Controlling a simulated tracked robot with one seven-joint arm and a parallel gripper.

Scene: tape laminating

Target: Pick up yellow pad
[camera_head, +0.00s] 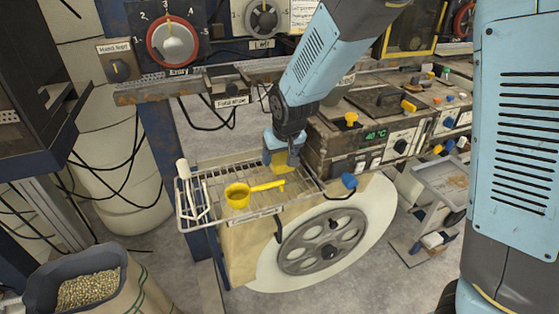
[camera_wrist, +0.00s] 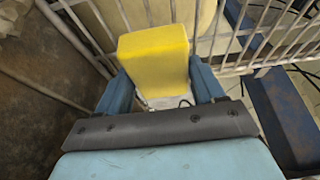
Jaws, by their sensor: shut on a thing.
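The yellow pad (camera_wrist: 153,62) is a block with rounded edges, seen large in the wrist view between the two blue fingers of my gripper (camera_wrist: 162,92). My gripper is shut on it. In the head view my gripper (camera_head: 282,154) points down over the right part of the wire rack, and the yellow pad (camera_head: 278,162) shows as a small patch at its fingertips. I cannot tell whether the pad touches the rack or hangs just above it.
The wire rack (camera_head: 209,186) holds a yellow scoop (camera_head: 238,194) with its handle pointing towards the gripper. A white-handled tool (camera_head: 184,172) is at the rack's left. A control panel (camera_head: 374,138) stands close on the right. A grey handwheel (camera_head: 322,242) is below.

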